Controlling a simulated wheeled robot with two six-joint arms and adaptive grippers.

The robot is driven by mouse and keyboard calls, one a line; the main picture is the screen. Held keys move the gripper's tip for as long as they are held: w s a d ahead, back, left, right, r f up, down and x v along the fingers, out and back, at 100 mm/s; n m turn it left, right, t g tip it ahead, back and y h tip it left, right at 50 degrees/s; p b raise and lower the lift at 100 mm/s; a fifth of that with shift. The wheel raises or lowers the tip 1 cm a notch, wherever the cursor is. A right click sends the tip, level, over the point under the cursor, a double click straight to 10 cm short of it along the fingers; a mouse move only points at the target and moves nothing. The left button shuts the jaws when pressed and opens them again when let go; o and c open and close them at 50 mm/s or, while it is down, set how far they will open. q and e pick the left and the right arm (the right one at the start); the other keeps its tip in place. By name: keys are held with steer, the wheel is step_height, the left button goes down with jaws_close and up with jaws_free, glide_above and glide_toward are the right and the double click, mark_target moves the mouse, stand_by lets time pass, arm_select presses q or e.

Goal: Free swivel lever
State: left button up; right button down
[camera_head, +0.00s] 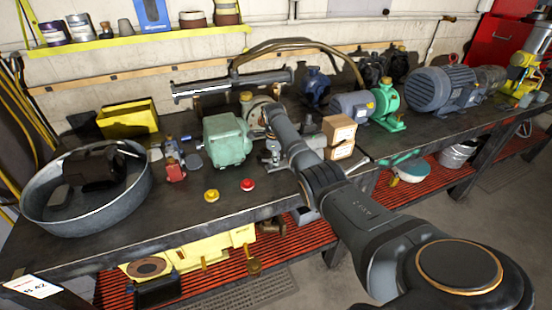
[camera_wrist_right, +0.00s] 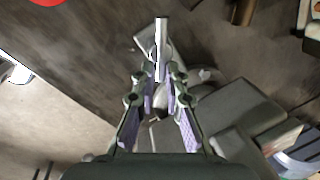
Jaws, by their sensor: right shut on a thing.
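A slim pale metal lever (camera_wrist_right: 161,40) stands out between the fingertips of my right gripper (camera_wrist_right: 160,78) in the right wrist view. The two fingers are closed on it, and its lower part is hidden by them. In the head view my right gripper (camera_head: 272,154) points down at the bench, just right of a pale green motor (camera_head: 228,140). The lever cannot be made out clearly there. Grey metal parts (camera_wrist_right: 240,110) lie under and beside the fingers in the wrist view. My left gripper is not in view.
The workbench (camera_head: 120,245) is crowded. A yellow cap (camera_head: 211,195) and a red cap (camera_head: 247,184) lie near its front edge. Cardboard boxes (camera_head: 339,130) stand right of my wrist. A round metal tub (camera_head: 135,195) sits at left; a green motor (camera_head: 387,108) stands at right.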

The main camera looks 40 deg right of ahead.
steer(key=n, duration=0.2)
steer(key=shift+w+d+r+n+p, duration=0.1)
steer(key=shift+w+d+n+p, duration=0.1)
steer(key=shift+n+p, duration=0.15)
steer(key=shift+w+d+n+y, duration=0.15)
steer(key=shift+n+y, duration=0.25)
steer(key=shift+n, duration=0.55)
steer(key=shift+w+n+t+b, duration=0.15)
steer(key=shift+n+t+b, duration=0.2)
steer(key=shift+n, duration=0.45)
steer(key=c, duration=1.4)
jaws_free()
